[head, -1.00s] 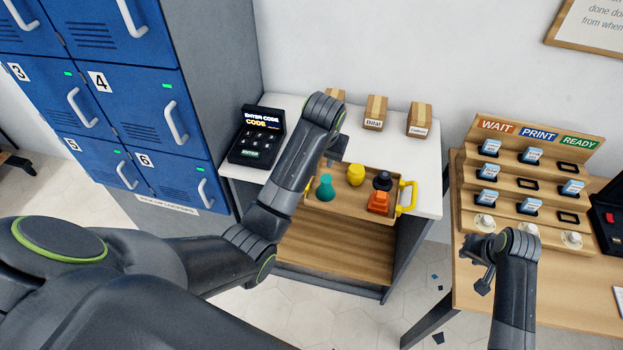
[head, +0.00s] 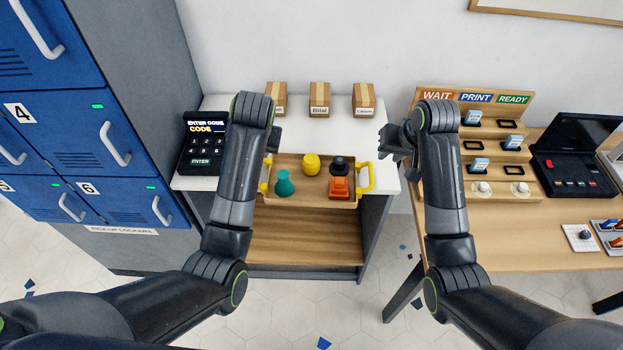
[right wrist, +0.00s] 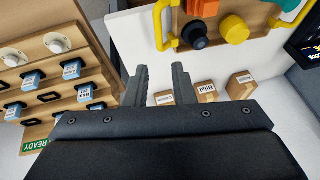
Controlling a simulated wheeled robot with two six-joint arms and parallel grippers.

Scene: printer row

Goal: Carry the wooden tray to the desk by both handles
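The wooden tray (head: 310,197) rests on the white-topped cabinet, its near edge at the cabinet's front. It holds a teal flask-like piece (head: 283,184), a yellow piece (head: 311,164), a black piece (head: 338,164) and an orange piece (head: 339,188). Its right yellow handle (head: 370,178) is clear. Its left yellow handle (head: 264,178) is partly hidden by my left arm. My left gripper (head: 274,138) is above the tray's left end, mostly hidden behind the wrist. My right gripper (head: 388,141) is right of and beyond the right handle, apart from it. In the right wrist view its fingers (right wrist: 160,85) are spread and empty.
Three small boxes (head: 320,99) stand along the back of the white top (head: 300,130). A keypad terminal (head: 204,143) stands at its left, beside blue lockers (head: 110,135). At the right, a wooden desk (head: 510,235) carries a stepped WAIT/PRINT/READY rack (head: 470,180) and a black case (head: 575,160).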

